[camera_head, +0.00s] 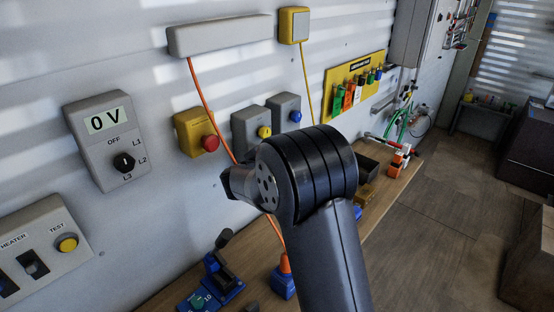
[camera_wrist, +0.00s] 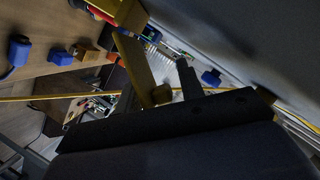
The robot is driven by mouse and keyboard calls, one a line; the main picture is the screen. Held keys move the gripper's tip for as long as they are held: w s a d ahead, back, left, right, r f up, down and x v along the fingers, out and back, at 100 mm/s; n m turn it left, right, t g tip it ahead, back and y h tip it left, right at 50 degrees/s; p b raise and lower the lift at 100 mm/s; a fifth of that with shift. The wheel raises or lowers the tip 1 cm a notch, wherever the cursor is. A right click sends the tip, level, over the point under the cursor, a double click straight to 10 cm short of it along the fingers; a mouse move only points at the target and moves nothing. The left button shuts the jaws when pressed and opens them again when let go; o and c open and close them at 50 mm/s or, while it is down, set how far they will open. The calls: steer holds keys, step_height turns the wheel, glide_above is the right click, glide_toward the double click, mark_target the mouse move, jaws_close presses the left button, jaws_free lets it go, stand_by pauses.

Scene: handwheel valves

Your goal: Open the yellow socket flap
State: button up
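A grey wall socket box (camera_head: 248,137) has a round yellow cap (camera_head: 264,132), which I take to be the yellow socket flap; it looks closed against the box. My gripper (camera_head: 232,185) shows as a dark shape at the end of my arm, below and left of that box in the picture and apparently in front of the wall. My arm's wrist covers the area just below the box. In the wrist view a dark finger (camera_wrist: 188,80) shows, with a yellowish bar (camera_wrist: 138,70) beside it that I cannot identify. The finger gap is unclear. The yellow cap is not recognisable there.
A grey box with a blue cap (camera_head: 295,116) sits right of the yellow one. A yellow box with a red button (camera_head: 210,143) sits left. Blue devices (camera_head: 208,290) stand on the wooden bench (camera_head: 165,293) below.

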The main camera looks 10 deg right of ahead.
steer(key=b+v, duration=0.2)
steer(key=v, duration=0.8)
steer(key=shift+s+a, duration=0.2)
steer(key=shift+s, duration=0.15)
steer(key=shift+r, duration=0.1)
steer(key=p+x, duration=0.2)
steer(key=x, duration=0.8)
steer(key=shift+w+d, duration=0.25)
steer(key=shift+w+f, duration=0.1)
steer(key=shift+f, duration=0.2)
steer(key=shift+r, duration=0.1)
